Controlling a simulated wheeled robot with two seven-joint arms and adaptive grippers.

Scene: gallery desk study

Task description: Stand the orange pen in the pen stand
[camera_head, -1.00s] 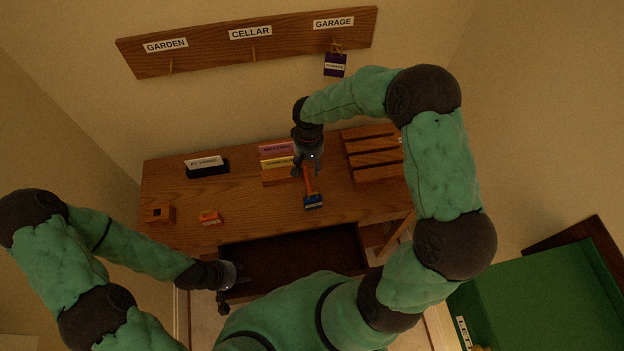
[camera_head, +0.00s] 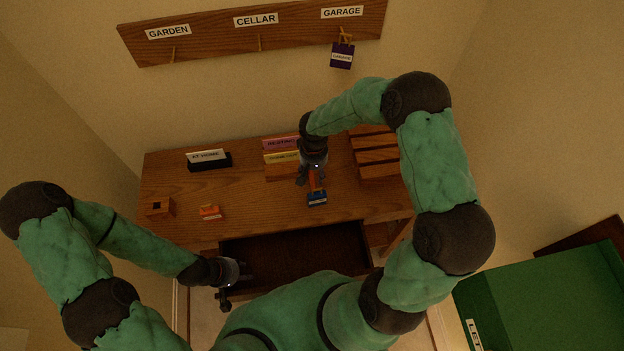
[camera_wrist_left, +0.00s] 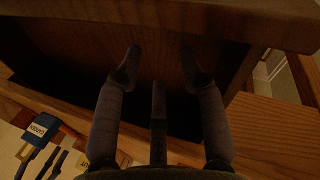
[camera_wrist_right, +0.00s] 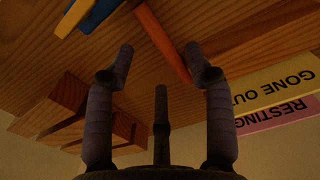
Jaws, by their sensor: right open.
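The orange pen (camera_head: 315,180) lies on the desk, its near end by a blue labelled block (camera_head: 317,198). In the right wrist view the pen (camera_wrist_right: 163,42) runs between the fingertips. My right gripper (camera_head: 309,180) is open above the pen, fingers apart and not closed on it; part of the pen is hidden. A wooden block with a dark square hole (camera_head: 160,208), apparently the pen stand, is at the desk's left. My left gripper (camera_head: 232,283) is open at the drawer, and its fingers (camera_wrist_left: 160,58) are apart with nothing visible between them.
The drawer (camera_head: 295,252) is pulled out at the desk's front. A small orange block (camera_head: 210,212) is right of the holed block. A black card holder (camera_head: 210,164), pink and yellow cards (camera_head: 282,157) and a slatted wooden rack (camera_head: 377,158) stand behind.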

